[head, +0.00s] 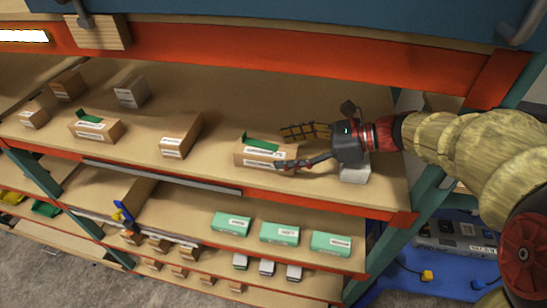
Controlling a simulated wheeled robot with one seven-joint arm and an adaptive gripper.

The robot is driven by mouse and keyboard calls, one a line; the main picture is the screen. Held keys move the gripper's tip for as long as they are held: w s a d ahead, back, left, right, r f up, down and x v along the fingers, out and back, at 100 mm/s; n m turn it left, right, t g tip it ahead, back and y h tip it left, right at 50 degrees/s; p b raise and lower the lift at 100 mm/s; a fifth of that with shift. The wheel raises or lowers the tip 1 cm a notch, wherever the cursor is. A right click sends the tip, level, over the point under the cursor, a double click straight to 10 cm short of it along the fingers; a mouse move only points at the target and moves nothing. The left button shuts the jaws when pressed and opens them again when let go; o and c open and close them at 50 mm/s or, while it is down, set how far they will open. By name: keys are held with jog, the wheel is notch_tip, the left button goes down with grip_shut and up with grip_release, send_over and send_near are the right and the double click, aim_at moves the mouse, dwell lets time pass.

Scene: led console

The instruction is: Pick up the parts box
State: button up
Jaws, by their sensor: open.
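Several brown cardboard boxes stand on the upper wooden shelf. One brown box with a green strip on top (250,157) is at my gripper; it bears a white label on its front. My gripper (281,149) comes in from the right with its fingers spread, one toward the back and one along the front of this box's right end. The fingers are open; I cannot tell whether they touch the box. A similar box with a green strip (100,133) stands farther left. Which of them is the parts box, the picture does not say.
A plain brown box (180,137) stands between the two green-strip boxes. A pale grey box (355,173) lies under my gripper's body. An orange beam (300,66) runs above the shelf. Green boxes (280,233) and small bins fill the lower shelves. A teal post (425,190) stands right.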

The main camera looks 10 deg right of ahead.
aim_at(259, 152)
jog(key=p+x, duration=0.1)
jog(key=x, duration=0.6)
jog(key=shift+a, duration=0.4)
jog(key=shift+r, duration=0.1)
jog(key=c, duration=1.3)
